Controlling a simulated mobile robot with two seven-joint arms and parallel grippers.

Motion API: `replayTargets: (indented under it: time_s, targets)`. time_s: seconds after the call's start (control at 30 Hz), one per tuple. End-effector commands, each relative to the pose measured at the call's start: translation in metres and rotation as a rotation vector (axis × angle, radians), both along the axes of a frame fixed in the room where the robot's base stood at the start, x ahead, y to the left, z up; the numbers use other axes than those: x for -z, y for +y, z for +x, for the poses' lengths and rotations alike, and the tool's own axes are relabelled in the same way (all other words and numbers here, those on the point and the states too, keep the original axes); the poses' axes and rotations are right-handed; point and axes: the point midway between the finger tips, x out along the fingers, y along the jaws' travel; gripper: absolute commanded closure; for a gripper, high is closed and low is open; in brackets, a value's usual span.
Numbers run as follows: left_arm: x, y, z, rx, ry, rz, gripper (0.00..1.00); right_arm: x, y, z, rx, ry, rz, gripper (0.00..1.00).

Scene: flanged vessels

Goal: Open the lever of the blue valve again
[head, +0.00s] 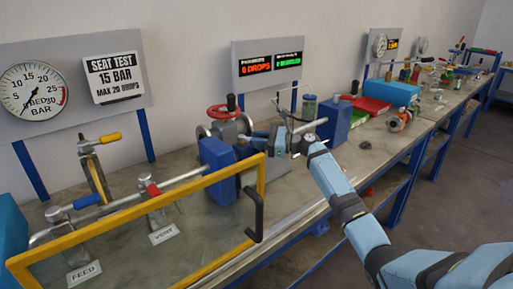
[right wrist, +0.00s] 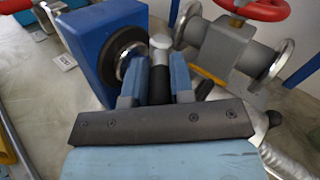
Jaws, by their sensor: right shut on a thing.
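The lever with the blue grip (head: 87,200) stands on the pipe behind the FEED label (head: 84,272), at the left of the bench in the head view. Its grip lies along the pipe, apart from my grippers. My right gripper (head: 288,141) is farther right, over the bench beyond the yellow frame. In the right wrist view its fingers (right wrist: 156,82) are shut on a black handle (right wrist: 160,84) with a pale metal end (right wrist: 160,42), beside a blue block (right wrist: 97,45). I cannot tell what the handle belongs to. My left gripper is not in view.
A yellow guard frame (head: 140,228) with a black handle (head: 254,215) stands before the pipes. A red-grip lever (head: 153,188) stands at VENT. A red handwheel (head: 225,111) tops a flanged valve behind the blue block. Another blue block (head: 334,122) stands right of my gripper.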

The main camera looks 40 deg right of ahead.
Motion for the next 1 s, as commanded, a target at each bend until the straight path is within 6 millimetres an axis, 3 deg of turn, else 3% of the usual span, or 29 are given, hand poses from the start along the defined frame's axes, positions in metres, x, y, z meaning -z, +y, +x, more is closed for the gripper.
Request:
replayTargets:
  time_s: [0.3, 0.77, 0.8, 0.83, 0.9, 1.0]
  targets:
    - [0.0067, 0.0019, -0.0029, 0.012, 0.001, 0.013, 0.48, 0.0007, -0.0033, 0.004, -0.098, 0.002, 0.0, 1.0]
    - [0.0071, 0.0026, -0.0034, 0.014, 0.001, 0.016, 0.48, 0.0013, -0.0035, 0.0042, -0.111, 0.003, -0.002, 1.0]
    - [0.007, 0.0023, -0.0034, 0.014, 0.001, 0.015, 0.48, 0.0013, -0.0035, 0.0042, -0.111, 0.003, -0.002, 0.71]
    - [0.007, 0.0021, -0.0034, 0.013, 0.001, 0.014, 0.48, 0.0013, -0.0035, 0.0042, -0.111, 0.003, -0.002, 0.64]
    - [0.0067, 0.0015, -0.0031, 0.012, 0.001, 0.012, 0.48, 0.0011, -0.0035, 0.0042, -0.11, 0.003, -0.002, 0.52]
    - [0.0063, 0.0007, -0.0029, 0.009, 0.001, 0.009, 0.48, 0.0009, -0.0036, 0.0043, -0.11, 0.002, -0.001, 0.52]
